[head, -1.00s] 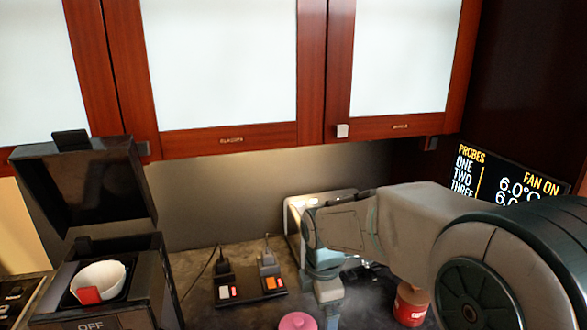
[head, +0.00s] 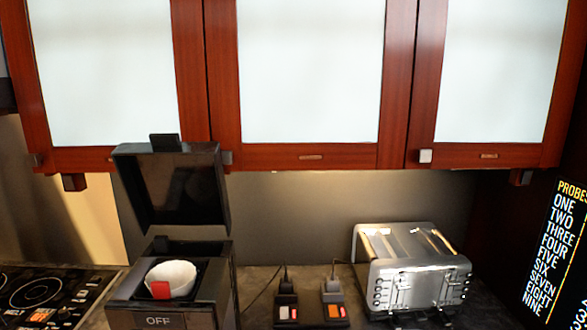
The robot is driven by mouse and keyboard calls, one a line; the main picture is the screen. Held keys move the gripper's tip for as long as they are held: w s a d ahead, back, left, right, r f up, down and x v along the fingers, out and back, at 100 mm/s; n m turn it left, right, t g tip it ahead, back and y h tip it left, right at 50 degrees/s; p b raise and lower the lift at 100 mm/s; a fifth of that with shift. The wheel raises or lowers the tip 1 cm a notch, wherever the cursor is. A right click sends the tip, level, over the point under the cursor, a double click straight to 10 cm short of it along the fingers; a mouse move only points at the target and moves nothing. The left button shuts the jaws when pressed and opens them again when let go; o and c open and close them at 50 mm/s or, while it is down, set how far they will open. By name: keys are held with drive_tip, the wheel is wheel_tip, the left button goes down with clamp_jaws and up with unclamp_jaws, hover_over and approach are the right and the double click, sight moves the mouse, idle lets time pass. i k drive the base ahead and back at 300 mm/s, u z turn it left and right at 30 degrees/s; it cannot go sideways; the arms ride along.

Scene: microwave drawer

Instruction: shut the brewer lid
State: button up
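The brewer (head: 172,321) is a black box on the counter at the lower left of the head view, marked OFF on its front. Its lid (head: 174,188) stands open, raised upright at the back with a tab on its top edge. Inside the open top sits a white basket (head: 172,277) with a red tab (head: 160,290). My gripper and arm are not in view.
A silver toaster (head: 412,270) stands on the counter to the right. Two small switch boxes with plugs (head: 310,308) sit between it and the brewer. A cooktop (head: 45,295) lies at left. Wall cabinets (head: 310,157) hang above, close over the lid. A display panel (head: 560,260) is at far right.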

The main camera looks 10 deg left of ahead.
sight(165, 181)
drive_tip(key=u, duration=0.9)
drive_tip(key=k, duration=0.3)
drive_tip(key=u, duration=0.65)
drive_tip(key=i, duration=0.5)
